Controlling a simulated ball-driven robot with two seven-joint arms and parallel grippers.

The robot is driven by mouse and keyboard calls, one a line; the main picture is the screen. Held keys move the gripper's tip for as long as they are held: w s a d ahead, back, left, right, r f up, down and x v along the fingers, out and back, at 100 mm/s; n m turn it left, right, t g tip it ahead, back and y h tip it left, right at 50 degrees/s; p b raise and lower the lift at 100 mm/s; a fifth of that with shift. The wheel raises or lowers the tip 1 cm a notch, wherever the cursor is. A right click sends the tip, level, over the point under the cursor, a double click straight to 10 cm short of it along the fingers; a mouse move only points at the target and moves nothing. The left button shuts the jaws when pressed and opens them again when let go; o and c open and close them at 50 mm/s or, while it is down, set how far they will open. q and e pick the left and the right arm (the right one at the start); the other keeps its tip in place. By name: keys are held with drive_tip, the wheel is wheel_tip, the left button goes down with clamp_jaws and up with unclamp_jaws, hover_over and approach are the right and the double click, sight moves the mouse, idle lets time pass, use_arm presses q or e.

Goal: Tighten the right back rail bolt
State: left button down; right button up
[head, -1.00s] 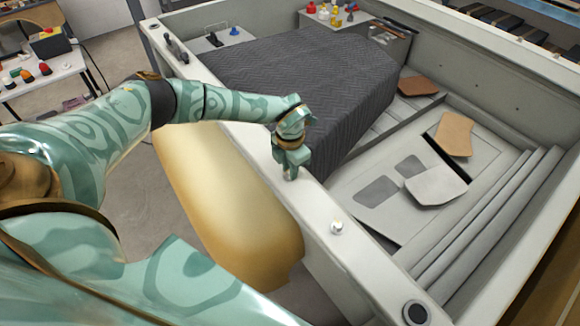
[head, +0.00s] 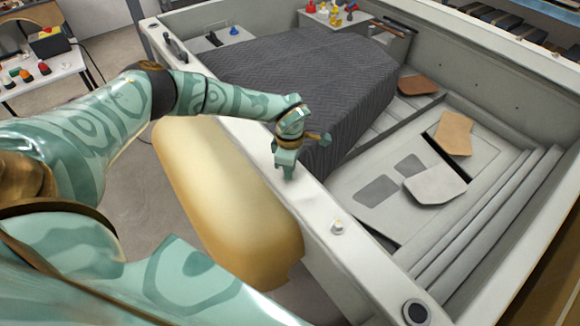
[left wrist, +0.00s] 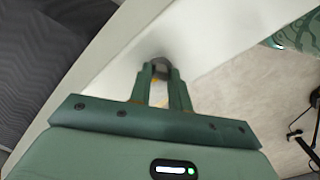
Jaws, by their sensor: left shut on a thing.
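My left gripper (head: 286,165) points down at the top of the near pale rail (head: 312,215). In the left wrist view its fingers (left wrist: 160,80) are shut on a small dark grey rounded thing (left wrist: 160,64) at the rail, which looks like a bolt head. It is mostly hidden by the fingers, and I cannot tell how deep it sits. In the head view the gripper covers it. A second small pale bolt (head: 338,227) stands on the same rail, nearer and to the right, apart from the gripper. My right gripper is not in view.
A dark quilted cover (head: 310,85) lies inside the shell beyond the rail. A tan rounded panel (head: 225,205) hangs on the near side below my arm. A dark round fitting (head: 416,312) is at the rail's near end. A side table (head: 45,75) stands at far left.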

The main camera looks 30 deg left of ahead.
use_arm(q)
drive_tip(key=shift+w+r+m, duration=0.1)
drive_tip(key=shift+m, duration=0.9)
drive_tip(key=c, duration=1.3)
unclamp_jaws()
wheel_tip(320, 180, up, 16)
drive_tip(key=b, duration=0.2)
